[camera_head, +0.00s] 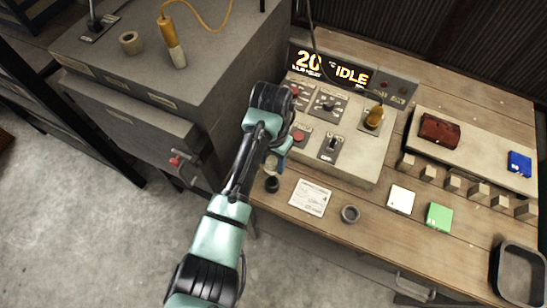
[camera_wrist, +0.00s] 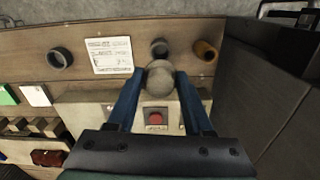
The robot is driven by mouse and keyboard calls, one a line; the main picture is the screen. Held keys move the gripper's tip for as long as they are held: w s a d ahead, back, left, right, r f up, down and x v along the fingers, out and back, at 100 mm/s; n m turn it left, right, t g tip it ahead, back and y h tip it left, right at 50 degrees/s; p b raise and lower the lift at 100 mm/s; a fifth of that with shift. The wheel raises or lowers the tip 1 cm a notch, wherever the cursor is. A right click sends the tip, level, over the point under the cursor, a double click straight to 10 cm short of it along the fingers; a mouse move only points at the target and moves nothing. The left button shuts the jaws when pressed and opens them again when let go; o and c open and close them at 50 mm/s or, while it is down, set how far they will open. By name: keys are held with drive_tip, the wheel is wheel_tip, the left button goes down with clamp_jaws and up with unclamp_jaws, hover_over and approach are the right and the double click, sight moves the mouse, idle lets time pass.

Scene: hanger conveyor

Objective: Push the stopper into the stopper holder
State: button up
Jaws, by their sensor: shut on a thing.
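My gripper (camera_wrist: 160,76) has two blue fingers closed on a round grey-beige thing (camera_wrist: 160,82), which looks like a rounded knob. I cannot tell for certain whether it is the stopper. In the head view my gripper (camera_head: 278,160) is above the front left edge of the control panel, and the arm hides much of it. A dark round cup-like piece (camera_head: 272,184) stands on the bench just in front; it also shows in the wrist view (camera_wrist: 159,48). A brown cylinder (camera_wrist: 205,50) is beside it in the wrist view. Which piece is the stopper holder is unclear.
The control panel (camera_head: 345,150) has red buttons, switches and an orange-handled piece (camera_head: 374,117). A display (camera_head: 330,68) reads "20" and "IDLE". A paper label (camera_head: 310,197) and a grey ring (camera_head: 350,213) lie on the bench. A grey cabinet (camera_head: 140,110) stands left.

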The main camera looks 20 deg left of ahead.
sight(271, 161)
wheel_tip(271, 161, down, 4)
drive_tip(key=b, duration=0.3)
drive_tip(key=shift+r, duration=0.25)
drive_tip(key=shift+f+b, duration=0.4)
drive_tip(key=shift+f, duration=0.3)
drive_tip(key=shift+f, duration=0.5)
idle(0.8)
drive_tip(key=shift+f+b, duration=0.95)
drive_tip(key=shift+f, duration=0.9)
idle(1.6)
drive_tip(key=o, duration=1)
drive_tip(key=o, duration=0.6)
drive_tip(key=shift+c, duration=0.2)
drive_tip(key=shift+r, duration=0.1)
wheel_tip(271, 161, up, 13)
drive_tip(key=shift+f, duration=0.1)
